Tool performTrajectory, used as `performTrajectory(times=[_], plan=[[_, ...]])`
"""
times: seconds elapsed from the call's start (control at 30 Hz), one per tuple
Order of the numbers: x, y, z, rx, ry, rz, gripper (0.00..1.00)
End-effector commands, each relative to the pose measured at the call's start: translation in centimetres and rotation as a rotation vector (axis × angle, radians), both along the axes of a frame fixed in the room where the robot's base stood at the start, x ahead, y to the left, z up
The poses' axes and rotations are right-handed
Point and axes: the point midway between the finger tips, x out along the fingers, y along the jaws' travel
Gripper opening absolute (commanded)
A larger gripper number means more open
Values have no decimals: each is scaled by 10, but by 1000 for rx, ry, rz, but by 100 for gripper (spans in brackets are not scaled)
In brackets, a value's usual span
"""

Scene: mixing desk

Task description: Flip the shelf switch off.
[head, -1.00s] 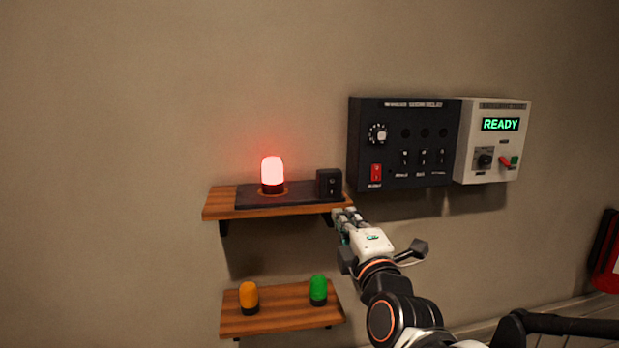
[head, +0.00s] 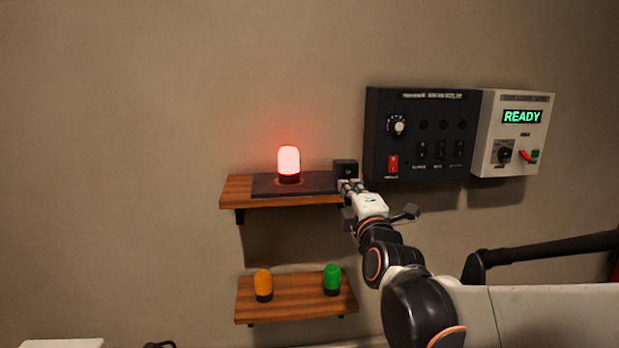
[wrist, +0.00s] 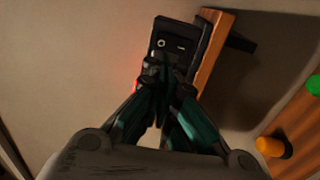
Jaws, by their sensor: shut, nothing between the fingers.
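The shelf switch is a small black box (head: 345,168) at the right end of the upper wooden shelf (head: 236,190). It stands on a dark base plate beside a red lamp (head: 289,161), which is lit. My gripper (head: 349,187) is shut and empty, its fingertips right in front of the switch box and covering its lower part. In the wrist view the switch box (wrist: 178,42) shows a ring and a dash mark, and the shut fingertips (wrist: 158,72) overlap its lower face. I cannot tell whether they touch it. The rocker's position is hidden.
A black control panel (head: 421,110) with a dial, switches and a red rocker hangs right of the shelf. A white box (head: 517,150) reading READY adjoins it. A lower shelf (head: 300,304) holds an orange lamp (head: 263,285) and a green lamp (head: 332,279). The wall at left is bare.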

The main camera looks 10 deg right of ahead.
Motion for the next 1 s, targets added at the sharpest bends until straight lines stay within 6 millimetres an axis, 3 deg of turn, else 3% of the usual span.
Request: performTrajectory(times=[0.1, 0.33, 1.0], plan=[[20, 0, 3, 0, 0, 0, 0], [44, 0, 6, 0, 0, 0, 0], [60, 0, 9, 0, 0, 0, 0]])
